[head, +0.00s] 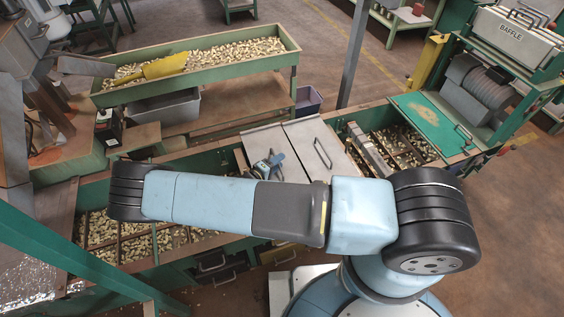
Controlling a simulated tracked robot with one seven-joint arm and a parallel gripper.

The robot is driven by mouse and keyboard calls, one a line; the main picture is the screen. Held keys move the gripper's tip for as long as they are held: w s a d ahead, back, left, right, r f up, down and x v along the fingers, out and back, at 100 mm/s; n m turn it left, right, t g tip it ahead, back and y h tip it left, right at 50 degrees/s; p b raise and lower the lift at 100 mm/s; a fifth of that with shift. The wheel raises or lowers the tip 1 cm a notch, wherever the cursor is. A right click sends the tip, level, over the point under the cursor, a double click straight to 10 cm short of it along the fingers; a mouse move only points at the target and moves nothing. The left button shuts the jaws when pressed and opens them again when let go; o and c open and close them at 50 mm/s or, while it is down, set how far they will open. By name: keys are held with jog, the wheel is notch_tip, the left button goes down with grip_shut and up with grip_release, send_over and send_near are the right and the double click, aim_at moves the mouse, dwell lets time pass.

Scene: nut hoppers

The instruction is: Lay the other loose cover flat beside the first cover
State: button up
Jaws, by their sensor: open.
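Two grey metal covers lie side by side on the bench top, the left cover (262,138) and the right cover (312,137). Both look flat, with their edges close together. The right cover's bar handle (323,153) is upright and clear of my gripper. My gripper (268,165), small and blue-grey, is over the left cover, near where its handle would be. It is open; whether the fingers touch the cover cannot be told. My arm hides the near edges of both covers. A green cover (432,121) with a handle lies further right.
Open nut compartments lie left (140,243) and right (405,145) of the grey covers. A grey metal bar (368,150) crosses the right one. A long green trough (200,72) with a yellow scoop (163,66) stands behind. A baffle rack (515,35) stands at the right.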

jog(key=v, duration=1.3)
jog(key=shift+s+a, duration=0.25)
jog(key=shift+a, duration=0.05)
jog(key=shift+r, duration=0.1)
jog(key=shift+r, duration=0.1)
notch_tip(320, 180, up, 8)
dwell(0.8)
dwell(0.4)
